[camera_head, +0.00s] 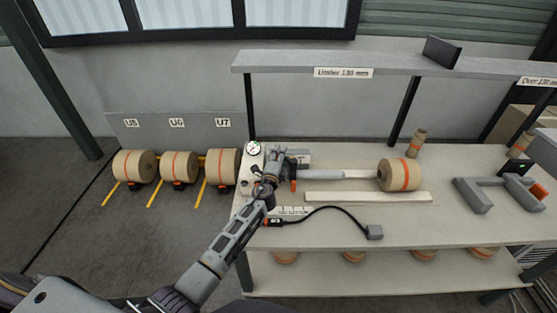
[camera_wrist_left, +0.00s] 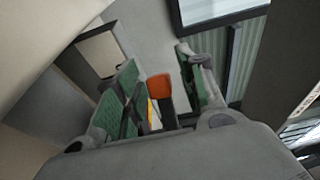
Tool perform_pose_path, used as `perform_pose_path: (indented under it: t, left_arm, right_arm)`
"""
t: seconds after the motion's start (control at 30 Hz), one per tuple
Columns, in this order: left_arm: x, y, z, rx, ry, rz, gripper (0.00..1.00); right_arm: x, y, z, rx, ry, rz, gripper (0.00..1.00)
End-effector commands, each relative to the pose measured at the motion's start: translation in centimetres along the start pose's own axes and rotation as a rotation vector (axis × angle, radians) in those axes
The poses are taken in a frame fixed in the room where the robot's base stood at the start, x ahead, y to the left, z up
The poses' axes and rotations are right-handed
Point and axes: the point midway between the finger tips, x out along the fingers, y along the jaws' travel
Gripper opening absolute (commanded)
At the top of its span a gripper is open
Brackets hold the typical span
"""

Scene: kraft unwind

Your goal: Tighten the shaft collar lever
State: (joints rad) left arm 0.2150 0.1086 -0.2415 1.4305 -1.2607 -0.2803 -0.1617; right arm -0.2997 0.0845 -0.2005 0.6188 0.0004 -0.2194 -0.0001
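The shaft (camera_head: 345,174) lies level above the bench, with a kraft roll (camera_head: 400,175) with an orange band at its right end. A dark collar with an orange lever (camera_head: 293,184) sits near the shaft's left end. My left gripper (camera_head: 277,158) is at that left end, just left of the lever, partly blending with the fittings behind it. In the left wrist view, the green-padded fingers (camera_wrist_left: 158,88) are apart. The orange lever end (camera_wrist_left: 159,87) on a dark stem shows between them, with gaps visible; contact cannot be told. My right gripper is out of view.
A gauge (camera_head: 253,148) stands left of my gripper. A pale bar (camera_head: 368,197) and a black cable tool (camera_head: 320,212) lie in front of the shaft. A grey U-shaped bracket (camera_head: 478,195) stands right. Shelf (camera_head: 300,62) runs above.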

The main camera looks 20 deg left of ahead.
Motion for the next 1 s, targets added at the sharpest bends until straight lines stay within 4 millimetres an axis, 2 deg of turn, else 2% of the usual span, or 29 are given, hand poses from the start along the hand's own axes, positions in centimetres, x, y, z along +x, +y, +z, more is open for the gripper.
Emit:
perform_pose_path:
  t: [0.37,1.0]
  left_arm:
    - [-1.5,0.1,0.0,-0.001,0.0,0.001,0.39]
    - [-7.2,0.1,0.0,-0.001,0.0,0.001,0.39]
  right_arm:
    - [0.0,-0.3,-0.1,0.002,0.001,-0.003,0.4]
    - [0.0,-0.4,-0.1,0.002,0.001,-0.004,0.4]
